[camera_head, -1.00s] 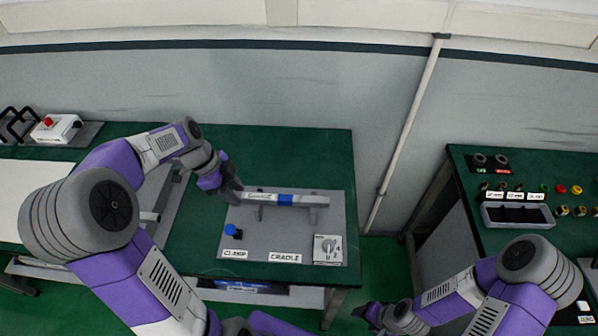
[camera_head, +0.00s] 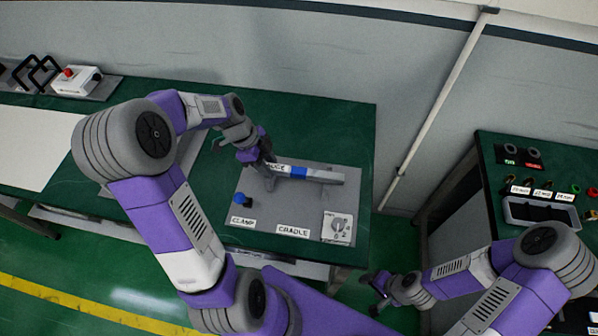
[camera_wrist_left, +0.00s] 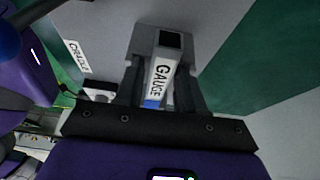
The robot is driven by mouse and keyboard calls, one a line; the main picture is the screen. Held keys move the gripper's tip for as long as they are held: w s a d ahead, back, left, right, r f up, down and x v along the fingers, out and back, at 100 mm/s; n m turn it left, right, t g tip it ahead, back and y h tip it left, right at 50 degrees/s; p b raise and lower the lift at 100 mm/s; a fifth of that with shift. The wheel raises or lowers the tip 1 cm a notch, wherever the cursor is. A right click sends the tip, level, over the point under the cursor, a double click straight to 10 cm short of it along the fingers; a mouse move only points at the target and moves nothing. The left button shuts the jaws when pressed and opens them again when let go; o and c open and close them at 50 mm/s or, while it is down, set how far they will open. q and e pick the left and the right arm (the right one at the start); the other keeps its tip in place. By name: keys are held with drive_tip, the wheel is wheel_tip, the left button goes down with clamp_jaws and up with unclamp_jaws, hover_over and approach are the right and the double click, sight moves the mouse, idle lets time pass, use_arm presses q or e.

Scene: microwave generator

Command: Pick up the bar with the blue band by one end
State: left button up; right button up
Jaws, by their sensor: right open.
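The bar with the blue band (camera_head: 325,175) is a grey bar lying level on the cradle supports. The blue band is near its middle, and a white GAUGE label is at the left part. My left gripper (camera_head: 264,160) is at the bar's left end, with its fingers pointing down. In the left wrist view the bar (camera_wrist_left: 162,75) runs between the two dark fingers of the left gripper (camera_wrist_left: 160,92); I cannot tell whether they press on it. My right gripper (camera_head: 376,287) is open and empty, low beside the table's front right corner, away from the bar.
The grey base plate (camera_head: 270,213) has a blue knob (camera_head: 241,198), CLAMP and CRADLE labels, and a dial box (camera_head: 338,228). The green table (camera_head: 320,120) is clear behind it. A second bench with a black tray (camera_head: 540,212) stands at the right.

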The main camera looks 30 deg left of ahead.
use_arm(q)
clamp_jaws()
drive_tip(key=shift+r, duration=0.15)
